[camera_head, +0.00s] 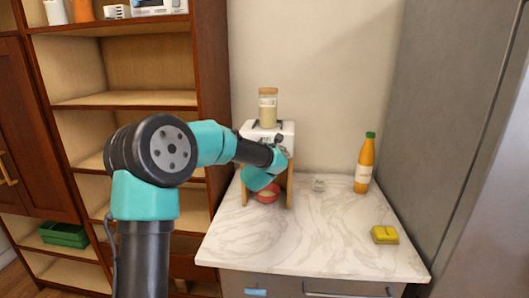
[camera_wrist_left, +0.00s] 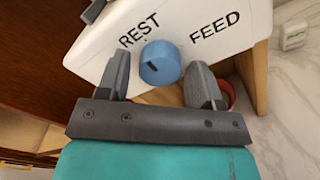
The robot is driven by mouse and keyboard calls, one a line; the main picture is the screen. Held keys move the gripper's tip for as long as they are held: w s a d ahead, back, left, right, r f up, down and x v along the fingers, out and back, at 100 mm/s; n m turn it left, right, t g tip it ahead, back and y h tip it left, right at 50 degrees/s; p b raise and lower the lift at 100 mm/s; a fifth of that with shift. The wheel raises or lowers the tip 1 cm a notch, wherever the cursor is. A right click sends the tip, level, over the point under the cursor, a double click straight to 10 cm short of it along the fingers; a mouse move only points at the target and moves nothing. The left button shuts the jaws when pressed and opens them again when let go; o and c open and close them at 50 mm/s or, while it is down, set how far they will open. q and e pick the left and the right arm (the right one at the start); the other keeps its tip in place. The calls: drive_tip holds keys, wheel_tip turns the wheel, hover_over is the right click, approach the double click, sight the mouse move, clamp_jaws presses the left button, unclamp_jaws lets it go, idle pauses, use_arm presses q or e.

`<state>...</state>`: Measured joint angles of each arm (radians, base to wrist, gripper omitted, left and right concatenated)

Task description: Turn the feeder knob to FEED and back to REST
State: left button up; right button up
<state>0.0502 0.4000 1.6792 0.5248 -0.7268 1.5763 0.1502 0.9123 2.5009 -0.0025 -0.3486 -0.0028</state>
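The feeder (camera_head: 248,129) is a white-topped unit on wooden legs at the back left of the counter. Its blue knob (camera_wrist_left: 160,63) shows in the left wrist view, below the black REST and FEED lettering. A dark mark shows on the knob's lower left; I cannot tell surely which word it points to. My left gripper (camera_wrist_left: 162,80) is open, with one grey finger on each side of the knob and the knob apparently not clamped. In the head view my left arm hides the knob and most of the feeder's front. My right gripper is not in view.
A jar (camera_head: 267,108) stands on the feeder and a red bowl (camera_head: 266,197) sits beneath it. The marble counter's front (camera_head: 290,245) is clear.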

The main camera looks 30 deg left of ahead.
use_arm(q)
drive_tip(key=c, duration=0.8)
drive_tip(key=shift+m, duration=0.5)
drive_tip(key=m, duration=1.7)
drive_tip(key=shift+r, duration=0.1)
drive_tip(key=o, duration=1)
drive_tip(key=shift+c, duration=0.2)
